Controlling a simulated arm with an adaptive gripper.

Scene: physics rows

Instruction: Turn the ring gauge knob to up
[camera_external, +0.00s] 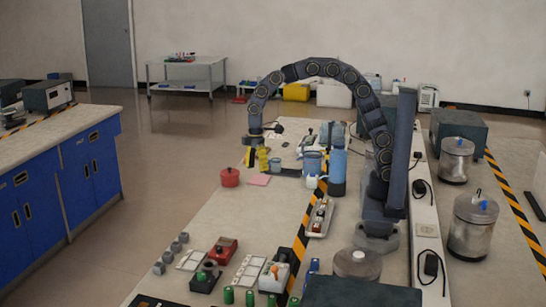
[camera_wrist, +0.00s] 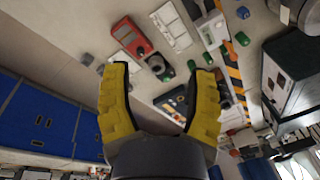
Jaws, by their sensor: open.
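My gripper (camera_external: 257,160) hangs from the arched arm above the far part of the bench, its yellow fingers apart. In the wrist view my gripper (camera_wrist: 162,76) is open, with nothing between its fingers. A red device (camera_external: 222,250) with a dark round part sits at the near end of the bench, well apart from my gripper; a red device also shows in the wrist view (camera_wrist: 128,36). I cannot tell which carries the ring gauge knob, nor where any knob points.
A red pot (camera_external: 230,177) and a pink pad (camera_external: 259,180) lie near my gripper. A blue cylinder (camera_external: 337,167) stands to its right. White plates (camera_external: 193,260), a white device (camera_external: 274,275) and several green caps crowd the near end. The middle-left bench is clear.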

